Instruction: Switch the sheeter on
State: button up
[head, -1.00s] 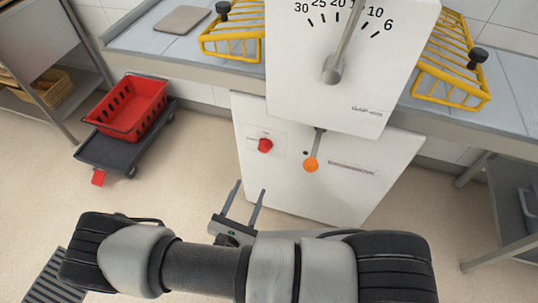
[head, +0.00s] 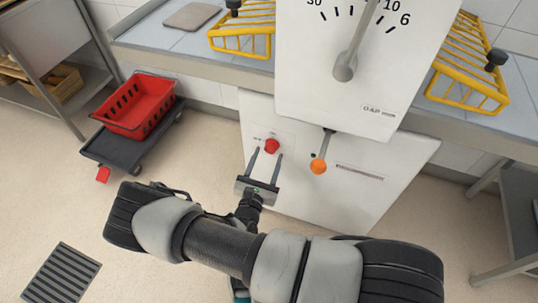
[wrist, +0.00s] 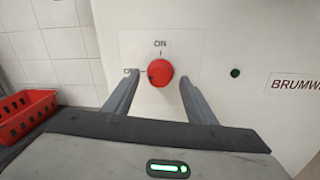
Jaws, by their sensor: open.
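The sheeter (head: 345,190) is a white machine with a gap dial and lever on its upper panel. Its red rotary switch (head: 271,146) is on the lower front panel. In the wrist view the red knob (wrist: 160,72) sits below the word ON, with another label, partly hidden, to its left. My gripper (head: 267,151) is open, its two fingers pointing at the panel on either side of the knob. I cannot tell whether the fingers touch it. An orange-tipped lever (head: 319,166) hangs right of the switch.
Yellow wire guards (head: 467,75) flank the sheeter above the grey worktop. A red crate (head: 135,105) sits on a dark dolly (head: 118,150) at left. A floor drain (head: 62,273) lies front left. A small dark green lamp (wrist: 235,72) is right of the knob.

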jog(key=shift+x, duration=1.2)
jog(key=c, duration=1)
jog(key=shift+c, duration=0.2)
